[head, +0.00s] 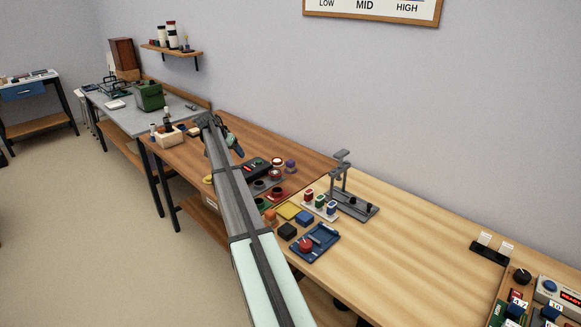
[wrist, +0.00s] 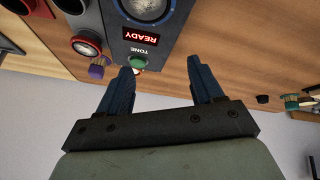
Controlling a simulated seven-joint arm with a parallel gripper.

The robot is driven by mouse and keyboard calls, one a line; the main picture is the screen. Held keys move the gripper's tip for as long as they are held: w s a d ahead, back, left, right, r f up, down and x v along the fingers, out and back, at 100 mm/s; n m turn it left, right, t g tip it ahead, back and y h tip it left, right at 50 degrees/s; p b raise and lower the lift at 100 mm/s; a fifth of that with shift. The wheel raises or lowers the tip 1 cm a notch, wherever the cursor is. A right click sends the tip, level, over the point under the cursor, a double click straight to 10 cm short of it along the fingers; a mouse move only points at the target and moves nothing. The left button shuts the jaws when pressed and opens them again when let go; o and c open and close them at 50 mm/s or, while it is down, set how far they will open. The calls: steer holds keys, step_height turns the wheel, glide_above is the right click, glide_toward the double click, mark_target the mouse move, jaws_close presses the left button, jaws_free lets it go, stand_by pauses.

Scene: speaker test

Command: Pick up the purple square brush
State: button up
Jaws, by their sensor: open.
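A small purple piece with a tan part (wrist: 98,70) shows left of my left finger in the wrist view, and its exact shape is hard to make out. A purple item (head: 290,166) also stands on the brown table in the head view; I cannot tell whether it is the same piece or a brush. My gripper (wrist: 161,66) is open, with two blue fingers apart and nothing between them. Its tips are near the front of a grey tester box (wrist: 112,20). In the head view my gripper (head: 234,146) is small and partly hidden by my arm.
The tester box has a red READY display (wrist: 141,34) and a green button (wrist: 138,61). A red-rimmed round part (wrist: 86,46) lies beside it. In the head view, a grey stand (head: 352,200) and a blue tray (head: 325,238) stand on the lighter table.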

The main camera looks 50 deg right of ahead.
steer(key=s+d+r+m+y, duration=0.1)
steer(key=s+d+r+m, duration=0.2)
steer(key=s+d, duration=0.45)
steer(key=s+d+r+m, duration=0.2)
steer(key=s+d, duration=0.4)
steer(key=d, duration=0.3)
glide_above(290, 161)
steer(key=shift+y, duration=0.3)
steer(key=f, duration=0.7)
steer(key=shift+s+a+f, duration=0.15)
steer(key=shift+a+f, duration=0.2)
steer(key=shift+a, duration=0.05)
steer(key=shift+a+x, duration=0.15)
steer(key=shift+x, duration=1.2)
steer(key=shift+a+x, duration=0.2)
steer(key=shift+x, duration=1.1)
steer(key=shift+f, duration=0.15)
steer(key=shift+c, duration=0.4)
steer(key=c, duration=1)
step_height(290, 161, up, 10)
steer(key=shift+r, duration=0.1)
